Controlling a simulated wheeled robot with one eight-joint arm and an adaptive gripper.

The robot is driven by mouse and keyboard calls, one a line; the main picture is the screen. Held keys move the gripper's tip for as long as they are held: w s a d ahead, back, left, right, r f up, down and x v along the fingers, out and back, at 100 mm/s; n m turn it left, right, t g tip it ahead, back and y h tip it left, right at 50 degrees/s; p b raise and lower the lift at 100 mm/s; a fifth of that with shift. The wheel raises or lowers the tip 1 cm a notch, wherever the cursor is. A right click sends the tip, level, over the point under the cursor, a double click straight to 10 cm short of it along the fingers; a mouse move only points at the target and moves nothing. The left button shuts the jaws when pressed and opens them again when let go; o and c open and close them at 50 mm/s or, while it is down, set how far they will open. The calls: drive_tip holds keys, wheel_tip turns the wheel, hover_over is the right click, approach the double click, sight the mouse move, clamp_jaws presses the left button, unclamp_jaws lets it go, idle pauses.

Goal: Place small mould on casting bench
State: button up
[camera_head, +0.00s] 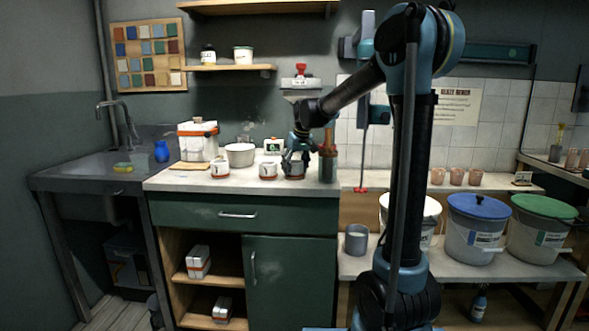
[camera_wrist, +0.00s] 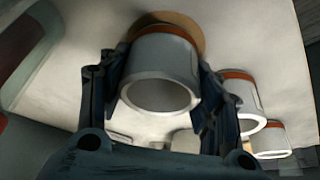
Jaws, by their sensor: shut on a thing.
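My gripper (camera_head: 296,158) is over the right part of the pale bench top (camera_head: 240,185) on the green cabinet. Its fingers are shut on the sides of a small white mould (camera_wrist: 158,72) with an orange-brown band, which shows low between the fingers in the head view (camera_head: 293,174). In the wrist view the mould's round opening faces the camera, and a tan disc (camera_wrist: 185,24) shows behind its far end. The mould is at or just above the bench top; I cannot tell if it touches. Two similar small moulds (camera_head: 268,171) (camera_head: 221,168) stand to its left.
A large strapped white mould (camera_head: 198,140), a white bowl (camera_head: 240,155) and a green-labelled box (camera_head: 273,146) stand behind. The bench's front strip is clear.

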drive_tip(key=o, duration=1.2)
drive_tip(key=shift+o, duration=0.2)
drive_tip(key=v, duration=1.2)
drive_tip(key=shift+s, duration=0.1)
